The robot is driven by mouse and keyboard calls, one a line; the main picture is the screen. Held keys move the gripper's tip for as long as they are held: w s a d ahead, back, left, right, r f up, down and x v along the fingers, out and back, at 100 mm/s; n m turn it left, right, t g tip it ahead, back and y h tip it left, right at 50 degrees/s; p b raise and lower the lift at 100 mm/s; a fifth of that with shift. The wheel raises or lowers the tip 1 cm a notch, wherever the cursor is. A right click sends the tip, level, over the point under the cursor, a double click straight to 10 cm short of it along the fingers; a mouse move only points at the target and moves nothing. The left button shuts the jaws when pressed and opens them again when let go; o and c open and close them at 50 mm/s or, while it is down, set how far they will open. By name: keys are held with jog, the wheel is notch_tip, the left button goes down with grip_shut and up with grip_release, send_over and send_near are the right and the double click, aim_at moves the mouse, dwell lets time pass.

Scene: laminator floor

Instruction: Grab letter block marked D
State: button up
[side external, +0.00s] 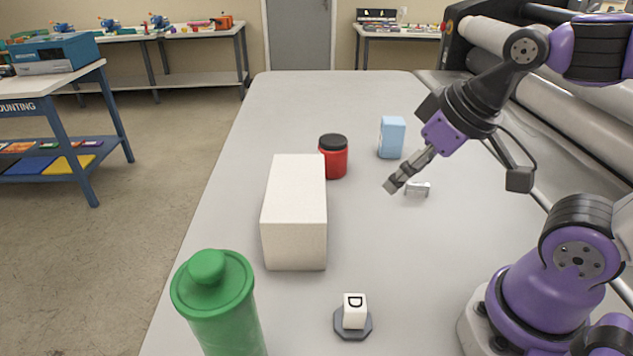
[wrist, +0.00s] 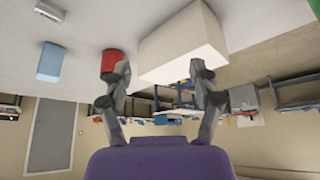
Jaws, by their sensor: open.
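The white letter block marked D (side external: 354,311) sits on a small dark grey base (side external: 353,331) near the front of the table in the side view. Its letter is on the top face. My gripper (side external: 391,186) is above the table's middle right, well behind the block and apart from it. In the wrist view my gripper (wrist: 160,80) shows two separated fingers with nothing between them. The block does not show in the wrist view.
A large white box (side external: 295,225) stands left of centre, with a green canister (side external: 220,310) in front of it. A red jar (side external: 334,160), a light blue carton (side external: 392,138) and a small metallic piece (side external: 418,188) are farther back. Rollers line the right.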

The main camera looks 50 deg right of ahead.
jog(key=n+g, duration=0.6)
jog(key=n, duration=0.2)
send_over(355, 302)
notch_tip(355, 302, down, 9)
jog(key=shift+s+a, duration=0.1)
notch_tip(355, 302, down, 6)
grip_shut()
